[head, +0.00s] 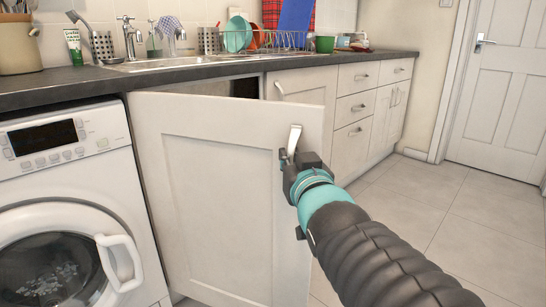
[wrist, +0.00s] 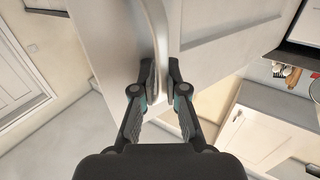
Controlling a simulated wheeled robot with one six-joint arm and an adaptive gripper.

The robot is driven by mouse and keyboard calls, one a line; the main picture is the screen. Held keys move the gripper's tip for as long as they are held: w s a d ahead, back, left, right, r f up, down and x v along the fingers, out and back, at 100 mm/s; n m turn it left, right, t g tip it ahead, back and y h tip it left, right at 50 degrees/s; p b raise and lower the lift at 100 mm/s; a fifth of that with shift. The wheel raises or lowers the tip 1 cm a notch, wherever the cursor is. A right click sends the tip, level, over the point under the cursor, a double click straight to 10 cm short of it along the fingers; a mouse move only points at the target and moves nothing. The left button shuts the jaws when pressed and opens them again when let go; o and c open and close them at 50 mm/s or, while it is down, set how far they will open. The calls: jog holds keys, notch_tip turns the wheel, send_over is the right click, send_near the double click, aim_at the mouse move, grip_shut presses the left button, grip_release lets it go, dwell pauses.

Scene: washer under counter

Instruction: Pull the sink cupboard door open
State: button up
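The sink cupboard door (head: 215,190) is a cream panel beneath the sink, standing partly open, with a dark gap showing above it. Its metal bar handle (head: 294,140) is near the door's upper right edge. My gripper (head: 290,165) is at the handle. In the wrist view the handle (wrist: 156,30) runs down between the two fingertips of my gripper (wrist: 154,78), which are closed in on it from both sides. The door (wrist: 200,60) shows behind the handle. The cupboard's inside is mostly hidden by the door.
A white washing machine (head: 70,210) stands left of the door. Further drawers and cupboards (head: 360,105) run to the right under the dark counter (head: 60,88). Tiled floor (head: 440,215) is clear at the right, up to a white room door (head: 505,95).

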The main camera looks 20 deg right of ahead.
jog(key=shift+o, duration=1.3)
jog(key=s+a, duration=0.1)
jog(key=s, duration=0.6)
jog(key=shift+s, duration=0.25)
